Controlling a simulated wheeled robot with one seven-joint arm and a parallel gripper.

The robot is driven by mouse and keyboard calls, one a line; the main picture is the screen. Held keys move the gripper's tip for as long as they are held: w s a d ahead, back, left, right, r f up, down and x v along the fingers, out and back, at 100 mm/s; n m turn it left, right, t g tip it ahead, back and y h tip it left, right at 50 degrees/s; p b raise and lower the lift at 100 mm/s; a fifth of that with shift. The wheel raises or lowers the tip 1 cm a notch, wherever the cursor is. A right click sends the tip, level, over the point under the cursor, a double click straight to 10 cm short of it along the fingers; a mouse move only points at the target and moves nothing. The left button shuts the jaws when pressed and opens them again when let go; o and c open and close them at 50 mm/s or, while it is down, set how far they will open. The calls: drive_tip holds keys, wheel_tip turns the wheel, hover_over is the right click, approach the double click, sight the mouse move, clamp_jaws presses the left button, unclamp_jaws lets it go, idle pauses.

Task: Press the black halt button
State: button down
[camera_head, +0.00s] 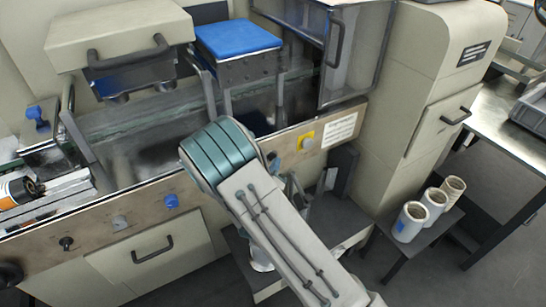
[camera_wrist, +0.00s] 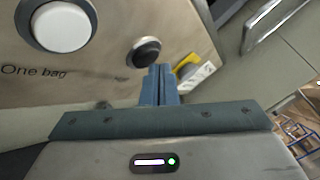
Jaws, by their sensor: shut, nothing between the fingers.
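A round black button (camera_wrist: 143,52) in a light ring is set in the beige panel, near the top middle of the wrist view. My gripper (camera_wrist: 161,72) is shut and empty, its fingertips just below and to the right of the black button in that view. A small gap seems to show between them, but I cannot tell the depth.
A larger white button (camera_wrist: 60,26) marked "One bag" sits left of the black one. A yellow plate (camera_wrist: 187,63) lies right of my fingertips; a yellow plate with a grey knob (camera_head: 306,142) shows in the head view. White rolls (camera_head: 410,221) stand on a low stand at right.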

drive_tip(key=shift+s+d, duration=0.25)
drive_tip(key=shift+s, duration=0.05)
drive_tip(key=shift+s+d+p, duration=0.2)
drive_tip(key=shift+s+d, duration=0.5)
drive_tip(key=shift+s, duration=0.35)
drive_tip(key=shift+s+d+p, duration=0.2)
drive_tip(key=shift+s+d, duration=0.5)
drive_tip(key=shift+s, duration=0.35)
